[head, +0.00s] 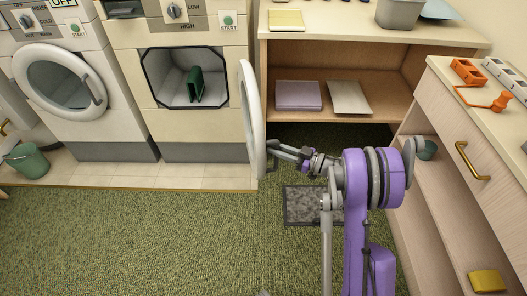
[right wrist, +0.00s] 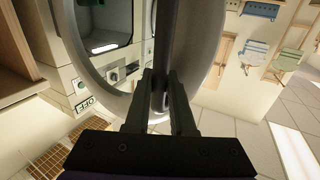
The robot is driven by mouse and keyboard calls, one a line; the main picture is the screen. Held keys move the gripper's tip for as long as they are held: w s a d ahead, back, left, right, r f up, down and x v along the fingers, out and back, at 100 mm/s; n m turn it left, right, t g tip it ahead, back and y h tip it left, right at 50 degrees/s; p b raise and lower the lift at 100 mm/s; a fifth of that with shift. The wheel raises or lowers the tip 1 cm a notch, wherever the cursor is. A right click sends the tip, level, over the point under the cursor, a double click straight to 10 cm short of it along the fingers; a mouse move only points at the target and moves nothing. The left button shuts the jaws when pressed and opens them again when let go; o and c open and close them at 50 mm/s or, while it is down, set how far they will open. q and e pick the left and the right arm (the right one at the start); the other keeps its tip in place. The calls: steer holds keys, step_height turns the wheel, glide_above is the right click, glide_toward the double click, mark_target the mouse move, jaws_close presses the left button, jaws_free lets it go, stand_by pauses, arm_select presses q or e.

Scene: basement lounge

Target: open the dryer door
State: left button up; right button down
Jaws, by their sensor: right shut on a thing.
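The dryer (head: 190,75) stands in the upper middle of the head view. Its round white door (head: 252,120) is swung wide open to the right and shows nearly edge-on. The opening is uncovered, and a dark green item (head: 195,84) is inside the drum. My right gripper (head: 275,152) is at the outer side of the door, low on it. In the right wrist view its fingers (right wrist: 167,100) are closed at the door ring (right wrist: 122,100), on what looks like the handle; the exact contact is partly hidden. My left gripper is not in view.
A washer (head: 75,90) with a round door stands left of the dryer. An open shelf unit (head: 335,62) is to the right, close behind the door. A drawer cabinet (head: 440,110) borders my right arm. Green carpet (head: 130,240) in front is clear.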

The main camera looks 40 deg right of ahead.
steer(key=shift+s+d+r, duration=0.1)
steer(key=shift+d+r, duration=0.05)
steer(key=shift+d, duration=0.6)
steer(key=c, duration=0.8)
jaws_free()
steer(key=shift+a, duration=0.1)
steer(key=shift+o, duration=0.2)
steer(key=p+v, duration=0.1)
steer(key=v, duration=0.9)
steer(key=shift+s+d, duration=0.25)
steer(key=shift+d, duration=0.05)
